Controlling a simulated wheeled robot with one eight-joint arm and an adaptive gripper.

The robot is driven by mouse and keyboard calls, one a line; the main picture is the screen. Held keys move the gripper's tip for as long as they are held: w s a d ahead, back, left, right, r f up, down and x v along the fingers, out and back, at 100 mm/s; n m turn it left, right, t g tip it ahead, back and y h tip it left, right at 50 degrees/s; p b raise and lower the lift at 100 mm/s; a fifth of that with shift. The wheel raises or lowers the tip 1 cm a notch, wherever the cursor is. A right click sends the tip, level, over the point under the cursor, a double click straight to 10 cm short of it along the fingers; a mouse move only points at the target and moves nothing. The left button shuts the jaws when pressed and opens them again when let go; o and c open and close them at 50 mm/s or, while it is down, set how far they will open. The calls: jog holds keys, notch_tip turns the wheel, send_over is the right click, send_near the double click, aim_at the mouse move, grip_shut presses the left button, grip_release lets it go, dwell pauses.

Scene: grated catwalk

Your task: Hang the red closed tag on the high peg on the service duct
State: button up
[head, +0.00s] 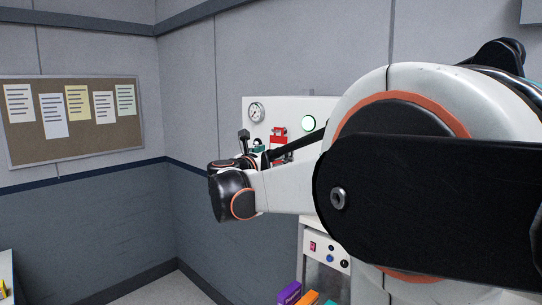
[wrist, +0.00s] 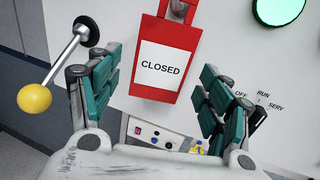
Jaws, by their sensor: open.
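The red tag (wrist: 168,95) has a white label reading CLOSED and a slotted red top cut off by the wrist view's upper edge. It is upright against a white panel (wrist: 125,12), and it also shows in the head view (head: 279,139), partly hidden by my arm. What holds its top is not clear. My gripper (wrist: 160,62) is open, one teal-padded finger to each side of the tag, with visible gaps; the depth between them is hard to judge. In the head view my gripper (head: 258,150) is small and partly hidden. I cannot identify the high peg or service duct.
A yellow-knobbed lever (wrist: 34,98) stands close left of my fingers. A green lamp (wrist: 278,8) is upper right, a rotary switch (wrist: 256,118) right. A gauge (head: 256,112) is on the panel. A control box (head: 326,247) and colored boxes (head: 290,293) are below.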

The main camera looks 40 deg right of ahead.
jog(key=v, duration=1.1)
jog(key=w+a+f+n+t+y+b, duration=0.2)
jog(key=a+f+n+t+y+b, duration=0.5)
jog(key=a+n, duration=0.45)
jog(key=w+a+f+n+t+y+b, duration=0.2)
jog(key=a+f+n+t+y+b, duration=0.5)
jog(key=n, duration=0.8)
jog(key=s+a+f+n+g+y+b, duration=0.25)
jog(key=a+f+n+b, duration=0.3)
jog(key=f, duration=0.35)
jog(key=s+a+f+n+g+y+b, duration=0.2)
jog(key=s+a+f+n+b, duration=0.25)
jog(key=f+n, duration=0.3)
jog(key=s+f+n+g+b, duration=0.4)
jog(key=s+f, duration=0.4)
jog(key=f, duration=0.6)
jog(key=s+f+n+g+h+b, duration=0.1)
jog(key=s+f+n+g+b, duration=0.3)
jog(key=s+f, duration=0.4)
notch_tip(320, 180, down, 7)
jog(key=shift+d+r+n+g+b, duration=0.1)
jog(key=shift+d+n+g+b, duration=0.25)
jog(key=shift+n+b, duration=0.7)
jog(key=shift+h, duration=0.25)
